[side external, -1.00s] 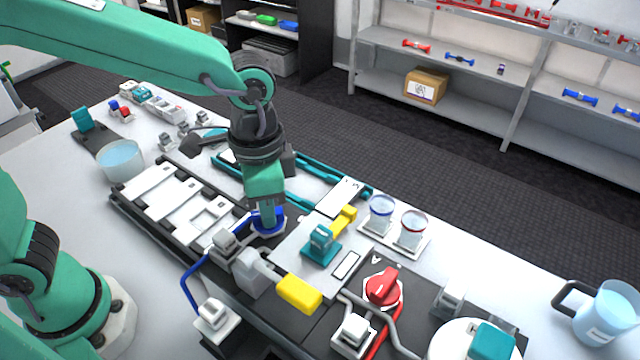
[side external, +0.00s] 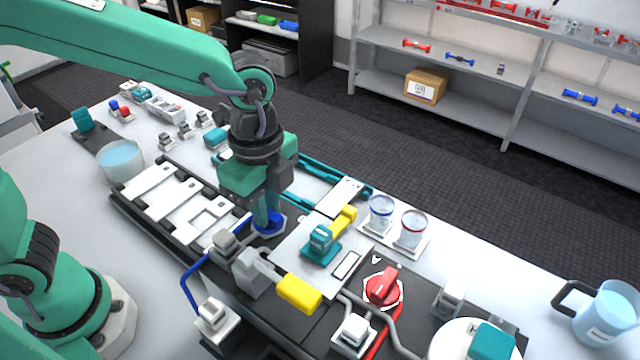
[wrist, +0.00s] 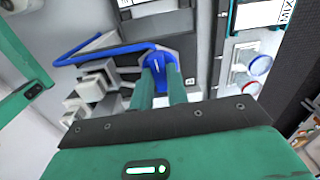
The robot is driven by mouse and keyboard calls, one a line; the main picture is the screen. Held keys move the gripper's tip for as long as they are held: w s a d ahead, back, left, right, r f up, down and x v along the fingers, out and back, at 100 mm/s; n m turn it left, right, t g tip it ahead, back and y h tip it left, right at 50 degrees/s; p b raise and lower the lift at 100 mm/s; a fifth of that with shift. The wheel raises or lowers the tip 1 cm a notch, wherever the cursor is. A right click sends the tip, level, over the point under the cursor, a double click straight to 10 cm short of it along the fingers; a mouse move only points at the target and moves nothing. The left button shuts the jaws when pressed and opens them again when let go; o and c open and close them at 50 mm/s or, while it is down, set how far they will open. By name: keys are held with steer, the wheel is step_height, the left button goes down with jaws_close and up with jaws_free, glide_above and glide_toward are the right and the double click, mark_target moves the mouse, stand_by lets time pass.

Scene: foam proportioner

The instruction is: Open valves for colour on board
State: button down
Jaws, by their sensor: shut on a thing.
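The blue valve (side external: 269,226) sits on the dark panel beside the white plate, with a blue hose leading off to the left. My gripper (side external: 266,218) points down onto it and is shut on its knob; the fingers hide part of it. In the wrist view, the blue valve (wrist: 155,63) shows between and beyond my fingertips (wrist: 160,75). The red valve (side external: 383,288) stands to the right on the same unit, its handle slanting up and right, with nothing touching it. A white card (side external: 342,196), perhaps the board, lies at the teal rails; its markings are too small to read.
A yellow handle (side external: 300,293) and a teal block (side external: 321,243) stand close to the right of my gripper. Two cups, blue-rimmed (side external: 381,212) and red-rimmed (side external: 412,229), stand behind. A jug (side external: 606,314) is far right.

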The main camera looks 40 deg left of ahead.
steer(key=shift+m, duration=0.4)
steer(key=c, duration=1.4)
jaws_free()
steer(key=shift+r, duration=3.95)
steer(key=shift+a, duration=0.1)
steer(key=s+a+n+t, duration=0.2)
steer(key=a+n, duration=0.4)
steer(key=s+a+n+t, duration=0.1)
steer(key=s+a+n, duration=0.1)
steer(key=a+n, duration=0.4)
steer(key=s+a+f+n+t, duration=0.1)
steer(key=s+a+n+t, duration=0.1)
steer(key=a+n, duration=0.4)
steer(key=shift+a+t, duration=0.3)
steer(key=shift+a, duration=0.6)
